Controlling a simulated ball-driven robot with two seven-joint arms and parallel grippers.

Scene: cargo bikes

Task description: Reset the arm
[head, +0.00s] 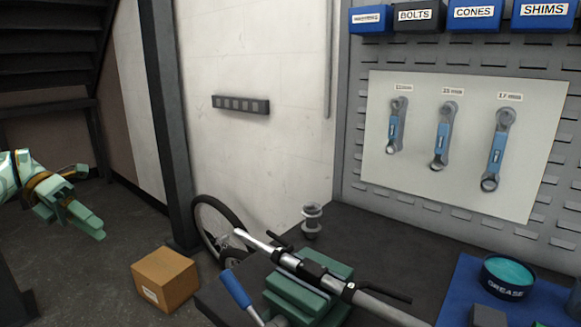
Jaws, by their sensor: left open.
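My left gripper (82,216) is at the left edge of the head view, at the end of my left arm. Its pale green fingers point down and to the right over the dark floor. It is open, and nothing shows between the fingers. It is well apart from the workbench and from the cardboard box. My right arm and right gripper are not in view.
A cardboard box (165,279) sits on the floor. A green vise (290,305) on the dark workbench (375,235) holds a metal bike part (372,302). Wrenches (441,137) hang behind. A grease tin (506,279) stands at right. A post (167,120) and wheel (204,215) stand between.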

